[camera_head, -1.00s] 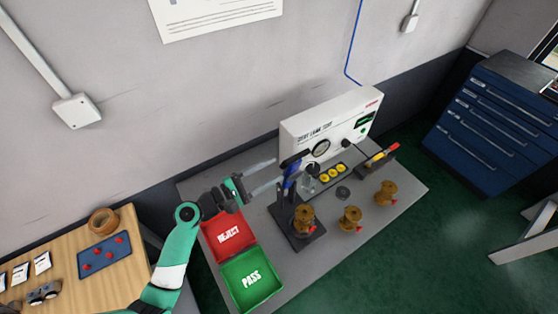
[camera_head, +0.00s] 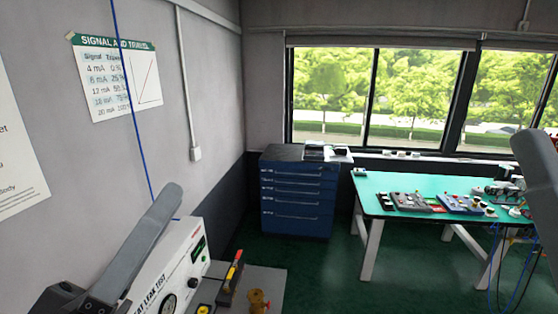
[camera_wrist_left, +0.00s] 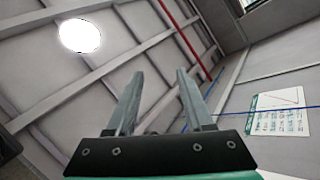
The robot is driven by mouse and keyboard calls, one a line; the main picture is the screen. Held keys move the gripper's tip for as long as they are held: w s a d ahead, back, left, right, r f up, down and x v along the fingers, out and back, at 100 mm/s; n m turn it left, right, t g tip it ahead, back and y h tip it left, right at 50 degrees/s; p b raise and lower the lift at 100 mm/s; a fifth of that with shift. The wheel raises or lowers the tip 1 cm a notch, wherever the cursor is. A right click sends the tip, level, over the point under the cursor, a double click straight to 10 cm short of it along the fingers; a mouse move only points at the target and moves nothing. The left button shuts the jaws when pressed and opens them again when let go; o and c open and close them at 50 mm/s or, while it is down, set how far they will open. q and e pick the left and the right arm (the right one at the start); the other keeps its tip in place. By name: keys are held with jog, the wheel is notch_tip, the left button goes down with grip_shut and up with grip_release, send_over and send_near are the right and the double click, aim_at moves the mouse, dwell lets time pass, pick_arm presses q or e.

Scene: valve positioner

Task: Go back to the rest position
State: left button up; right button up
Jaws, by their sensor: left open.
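My left gripper (camera_head: 140,245) is raised close to the head camera at the lower left, with one long grey finger in front of the leak test unit (camera_head: 184,262). In the left wrist view its two fingers (camera_wrist_left: 160,85) stand apart with nothing between them, pointing up toward the ceiling and wall. A grey rounded part at the right edge of the head view looks like a finger of my right gripper (camera_head: 541,185); the rest of it is out of view. A brass valve part (camera_head: 259,302) stands on the grey bench (camera_head: 267,280) below.
A red-and-yellow handled tool (camera_head: 234,266) is on the bench. A blue drawer cabinet (camera_head: 298,200) stands in the far corner. A green-topped table (camera_head: 385,182) with devices is at the right under the windows. Open floor lies between.

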pick_arm(q)
jog(key=s+a+r+m+t+y, duration=0.4)
jog(key=s+a+r+t+y, duration=0.15)
jog(key=r+y, duration=0.3)
notch_tip(320, 180, up, 13)
jog(key=m+p, duration=0.1)
jog(key=p, duration=1.3)
jog(key=shift+s+a, duration=0.25)
jog(key=shift+a, duration=0.05)
notch_tip(320, 180, down, 36)
jog(key=b, duration=3.5)
jog(key=shift+r+b, duration=0.25)
jog(key=shift+b, duration=0.05)
